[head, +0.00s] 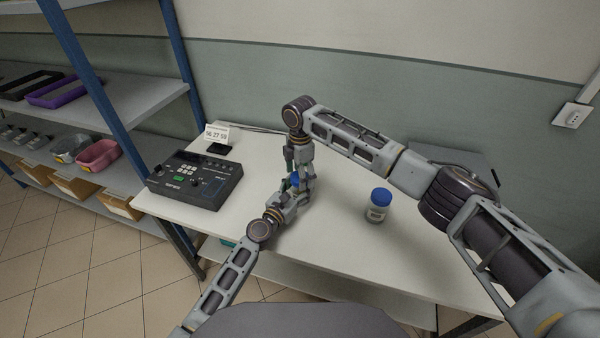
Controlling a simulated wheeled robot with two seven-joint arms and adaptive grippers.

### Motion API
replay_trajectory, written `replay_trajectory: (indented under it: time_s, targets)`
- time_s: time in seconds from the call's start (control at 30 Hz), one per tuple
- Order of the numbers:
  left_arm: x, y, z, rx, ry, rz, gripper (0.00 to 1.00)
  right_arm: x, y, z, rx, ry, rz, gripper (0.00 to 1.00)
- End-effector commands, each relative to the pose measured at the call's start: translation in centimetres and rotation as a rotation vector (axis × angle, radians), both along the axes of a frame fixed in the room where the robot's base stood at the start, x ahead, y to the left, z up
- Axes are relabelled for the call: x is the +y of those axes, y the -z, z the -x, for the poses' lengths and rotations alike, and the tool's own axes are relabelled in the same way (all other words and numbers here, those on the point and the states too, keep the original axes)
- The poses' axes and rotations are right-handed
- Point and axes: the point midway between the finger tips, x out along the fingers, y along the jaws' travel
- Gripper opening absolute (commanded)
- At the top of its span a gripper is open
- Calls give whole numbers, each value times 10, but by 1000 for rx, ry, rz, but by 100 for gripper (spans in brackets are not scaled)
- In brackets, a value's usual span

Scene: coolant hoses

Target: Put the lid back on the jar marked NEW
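A jar with a blue lid (380,196) stands upright on the white table. Its body (376,213) carries a pale label, too small to read. My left gripper (289,191) is low over the table, left of this jar. My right gripper (299,167) points down just above the left one. A small blue item (295,181), perhaps a lid, shows between the two grippers. The fingers overlap there and hide most of it. I cannot tell which gripper holds it, or whether a second jar is under it.
A dark control box (196,180) with buttons sits on the table's left part. A shelf rack (110,100) with trays and bins is at left. The table (335,235) is clear around the standing jar.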

Motion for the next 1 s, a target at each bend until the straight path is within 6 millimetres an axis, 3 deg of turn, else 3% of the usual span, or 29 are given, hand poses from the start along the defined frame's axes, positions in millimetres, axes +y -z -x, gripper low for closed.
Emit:
replay_trajectory:
  time_s: [0.13, 0.5, 0.77, 1.0]
  targets:
    - [0, 0, 0, 0, 0, 0, 0, 0, 0, 0, 0, 0, 0, 70]
    - [0, 0, 0, 0, 0, 0, 0, 0, 0, 0, 1, 0, 0, 25]
    - [0, 0, 0, 0, -1, 0, 0, 1, 0, 1, 2, 69, 0, 25]
    - [1, 0, 0, 0, -1, 0, 0, 1, 1, 1, 3, 266, 0, 25]
